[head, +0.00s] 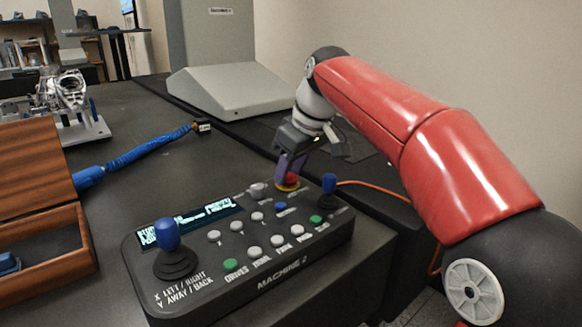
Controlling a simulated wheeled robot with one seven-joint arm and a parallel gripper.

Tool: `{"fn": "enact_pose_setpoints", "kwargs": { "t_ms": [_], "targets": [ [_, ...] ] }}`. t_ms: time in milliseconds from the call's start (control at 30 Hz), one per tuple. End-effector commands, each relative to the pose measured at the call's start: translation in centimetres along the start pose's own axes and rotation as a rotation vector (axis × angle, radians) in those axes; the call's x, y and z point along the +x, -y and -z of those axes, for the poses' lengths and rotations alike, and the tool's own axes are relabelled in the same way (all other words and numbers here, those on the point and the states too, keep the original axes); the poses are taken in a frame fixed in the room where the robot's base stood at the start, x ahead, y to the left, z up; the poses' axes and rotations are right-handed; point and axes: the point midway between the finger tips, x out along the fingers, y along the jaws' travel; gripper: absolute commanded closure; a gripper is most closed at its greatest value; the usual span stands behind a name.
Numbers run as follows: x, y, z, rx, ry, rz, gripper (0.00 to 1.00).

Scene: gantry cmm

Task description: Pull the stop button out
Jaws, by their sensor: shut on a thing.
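The stop button (289,181) is a small red knob on a yellow base at the back of the dark control panel (203,277). My gripper (291,172) reaches down to it from above and is shut on the red knob. The fingers cover part of the knob, so how far it stands out from its base cannot be told.
A blue joystick (329,183) stands close to the right of the button, and another blue joystick (167,235) stands at the panel's left. Several small buttons lie between. A wooden box (45,240) sits at left. An orange cable (372,185) runs off to the right.

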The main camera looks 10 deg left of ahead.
Motion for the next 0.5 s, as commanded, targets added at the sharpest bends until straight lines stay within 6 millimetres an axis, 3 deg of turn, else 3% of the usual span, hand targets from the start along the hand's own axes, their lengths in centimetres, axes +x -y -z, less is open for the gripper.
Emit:
{"fn": "enact_pose_setpoints", "kwargs": {
  "t_ms": [267,500],
  "targets": [
    [-1.2,0.0,0.5,0.000,-0.001,-0.001,1.00],
    [-1.2,0.0,0.5,-0.001,-0.006,-0.004,1.00]
  ]
}}
